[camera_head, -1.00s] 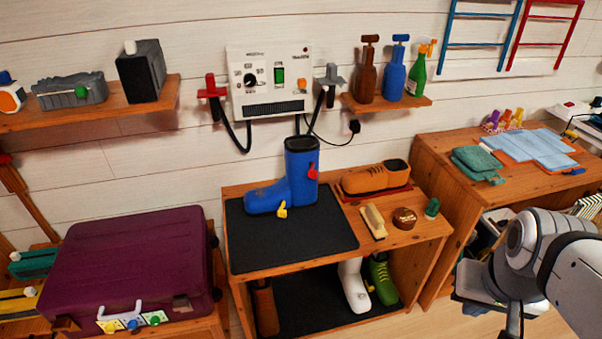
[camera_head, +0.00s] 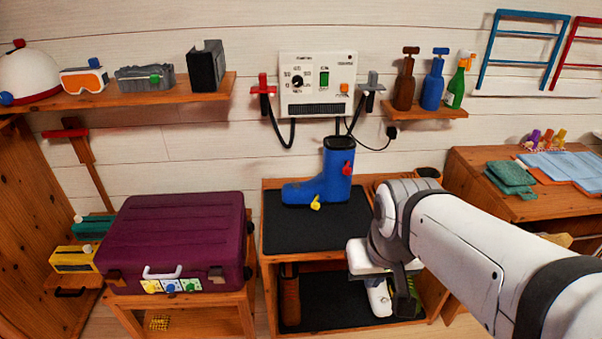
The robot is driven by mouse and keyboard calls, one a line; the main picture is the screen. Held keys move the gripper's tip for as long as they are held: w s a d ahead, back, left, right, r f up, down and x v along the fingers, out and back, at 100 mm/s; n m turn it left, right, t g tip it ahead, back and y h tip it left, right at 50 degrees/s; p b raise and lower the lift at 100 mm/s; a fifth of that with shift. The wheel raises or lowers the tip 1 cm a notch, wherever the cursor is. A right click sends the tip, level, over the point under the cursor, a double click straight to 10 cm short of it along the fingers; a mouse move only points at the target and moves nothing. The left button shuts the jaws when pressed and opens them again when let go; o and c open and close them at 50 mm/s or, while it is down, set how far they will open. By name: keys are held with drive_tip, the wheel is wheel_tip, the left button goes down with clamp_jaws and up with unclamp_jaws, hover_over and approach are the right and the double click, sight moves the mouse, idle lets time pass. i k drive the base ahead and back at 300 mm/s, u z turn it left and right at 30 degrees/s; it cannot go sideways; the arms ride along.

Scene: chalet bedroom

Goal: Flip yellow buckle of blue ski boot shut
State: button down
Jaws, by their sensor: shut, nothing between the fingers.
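The blue ski boot (camera_head: 325,180) stands upright on the black mat (camera_head: 285,235) of the wooden bench, its toe to the left. Its yellow buckle (camera_head: 315,203) is low on the near side and sticks out from the boot. A red buckle (camera_head: 348,169) sits higher on the shaft, at the right. My gripper (camera_head: 362,258) is in front of the bench, below and right of the yellow buckle and apart from the boot. It is shut and holds nothing; its fingertips are hard to make out against the wrist.
My arm hides the bench's right part. White and green boots show partly on the lower shelf behind it. A purple suitcase (camera_head: 175,235) stands at the left. A wall dryer panel (camera_head: 318,85) with hanging hoses is above the boot. The mat around the boot is clear.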

sight(315, 205)
drive_tip(key=z, duration=0.05)
drive_tip(key=i, duration=1)
drive_tip(key=u, duration=0.05)
